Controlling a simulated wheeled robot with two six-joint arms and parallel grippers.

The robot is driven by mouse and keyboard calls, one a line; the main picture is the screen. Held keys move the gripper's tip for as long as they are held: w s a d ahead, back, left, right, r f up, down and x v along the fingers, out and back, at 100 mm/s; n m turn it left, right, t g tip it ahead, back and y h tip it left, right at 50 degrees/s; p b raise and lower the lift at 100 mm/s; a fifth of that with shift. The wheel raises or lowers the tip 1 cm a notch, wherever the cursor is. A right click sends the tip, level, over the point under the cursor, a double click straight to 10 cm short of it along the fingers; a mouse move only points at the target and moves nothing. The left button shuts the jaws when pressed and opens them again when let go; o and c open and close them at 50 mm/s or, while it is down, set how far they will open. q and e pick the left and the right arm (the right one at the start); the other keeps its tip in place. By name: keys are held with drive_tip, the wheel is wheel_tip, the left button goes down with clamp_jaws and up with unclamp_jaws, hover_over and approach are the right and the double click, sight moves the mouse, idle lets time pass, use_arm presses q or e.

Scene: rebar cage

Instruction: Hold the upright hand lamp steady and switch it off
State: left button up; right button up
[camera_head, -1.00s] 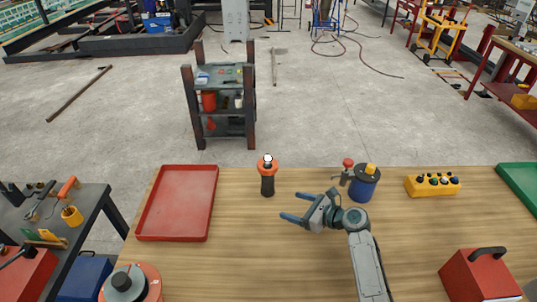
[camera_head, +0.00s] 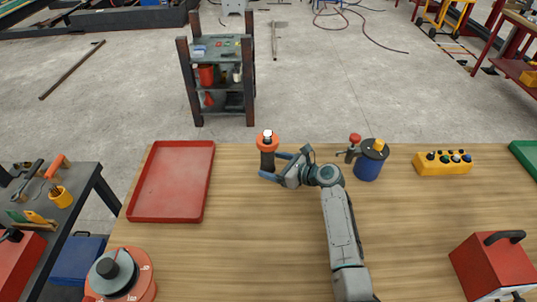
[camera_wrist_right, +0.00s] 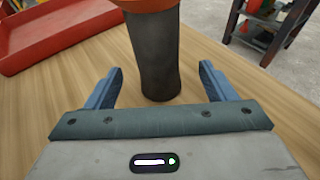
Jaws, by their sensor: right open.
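The hand lamp (camera_head: 267,142) stands upright on the wooden table, with a black body, an orange collar and a bright white top. In the right wrist view its dark body (camera_wrist_right: 152,60) rises just beyond my fingertips, and its top is cut off by the frame. My right gripper (camera_head: 272,166) is open, its two blue fingers pointing at the lamp from the right. In the right wrist view the open gripper (camera_wrist_right: 158,82) has one finger on each side of the lamp's lower body, with gaps visible. The lamp's switch cannot be made out. My left gripper is not in view.
A red tray (camera_head: 135,190) lies left of the lamp. A blue canister (camera_head: 370,162) and a yellow button box (camera_head: 443,163) stand to the right. A red toolbox (camera_head: 490,265) and an orange-and-black round object (camera_head: 118,275) are nearer. The table's middle is clear.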

drive_tip(key=shift+w+a+f, duration=0.1)
drive_tip(key=shift+w+a, duration=0.2)
drive_tip(key=shift+a, duration=0.25)
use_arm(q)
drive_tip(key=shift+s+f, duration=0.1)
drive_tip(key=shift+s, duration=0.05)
use_arm(e)
drive_tip(key=shift+w+a+f, duration=0.1)
drive_tip(key=shift+w+a, duration=0.05)
drive_tip(key=c, duration=1)
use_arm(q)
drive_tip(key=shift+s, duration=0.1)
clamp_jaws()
use_arm(e)
drive_tip(key=shift+c, duration=0.2)
